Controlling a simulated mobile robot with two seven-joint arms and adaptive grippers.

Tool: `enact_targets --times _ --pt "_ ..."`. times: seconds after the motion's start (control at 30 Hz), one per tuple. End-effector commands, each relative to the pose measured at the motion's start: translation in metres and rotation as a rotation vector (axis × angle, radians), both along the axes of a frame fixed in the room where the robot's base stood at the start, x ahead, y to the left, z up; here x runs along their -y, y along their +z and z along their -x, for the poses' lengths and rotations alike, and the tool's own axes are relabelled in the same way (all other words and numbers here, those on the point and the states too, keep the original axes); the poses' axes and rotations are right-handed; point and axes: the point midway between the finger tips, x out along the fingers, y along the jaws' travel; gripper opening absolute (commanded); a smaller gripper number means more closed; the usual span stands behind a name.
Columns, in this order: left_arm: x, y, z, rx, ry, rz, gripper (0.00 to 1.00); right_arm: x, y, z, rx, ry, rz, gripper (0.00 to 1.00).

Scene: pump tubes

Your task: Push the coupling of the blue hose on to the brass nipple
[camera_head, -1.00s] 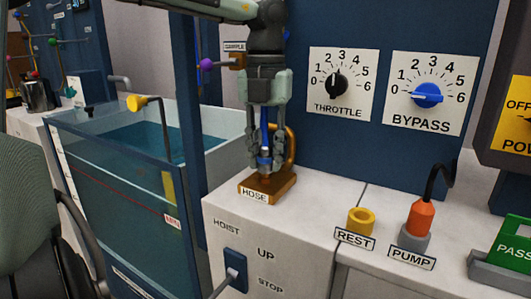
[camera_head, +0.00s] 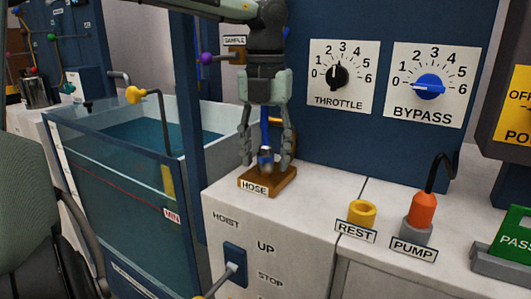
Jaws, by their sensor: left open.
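My left gripper (camera_head: 265,163) points straight down above the brown block labelled HOSE (camera_head: 285,182). Its fingers are open, one on each side of the blue hose (camera_head: 264,128). The hose stands upright between the fingers, with a silvery coupling (camera_head: 266,156) at its lower end, close above the block. The brass nipple is not clearly visible; I cannot tell how far the coupling sits on it. Part of a brass-coloured curved piece (camera_head: 290,135) shows behind the right finger.
A blue panel with THROTTLE (camera_head: 337,76) and BYPASS (camera_head: 429,86) knobs stands behind. A yellow REST ring (camera_head: 362,213) and an orange PUMP plug (camera_head: 421,211) are to the right. A water tank (camera_head: 120,200) is at left. The HOIST lever (camera_head: 233,268) is in front.

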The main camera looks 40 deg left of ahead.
Motion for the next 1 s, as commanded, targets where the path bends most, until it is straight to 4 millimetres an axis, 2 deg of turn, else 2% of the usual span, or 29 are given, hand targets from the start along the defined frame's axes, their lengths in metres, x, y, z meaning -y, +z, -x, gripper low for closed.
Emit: enact_targets --times 0.17,0.27,0.5,0.7,0.83,1.0 --pt "0.000 0.010 -0.001 0.002 0.002 -0.001 0.50 0.000 0.000 0.000 0.000 0.000 0.000 0.40" --pt "-0.001 0.026 -0.001 0.004 0.002 -0.002 0.50 0.000 0.000 0.000 0.000 0.000 0.000 0.40" --pt "0.000 0.078 -0.001 0.004 0.002 -0.002 0.50 0.000 0.000 0.000 0.000 0.000 0.000 0.40" --pt "0.000 0.109 -0.001 0.002 0.001 -0.001 0.50 0.000 0.000 0.000 0.000 0.000 0.000 0.40" --pt "0.000 0.118 0.000 0.001 0.000 0.000 0.50 0.000 0.000 0.000 0.000 0.000 0.000 0.40" --pt "0.000 0.121 0.000 0.000 0.000 0.000 0.50 0.000 0.000 0.000 0.000 0.000 0.000 0.40"
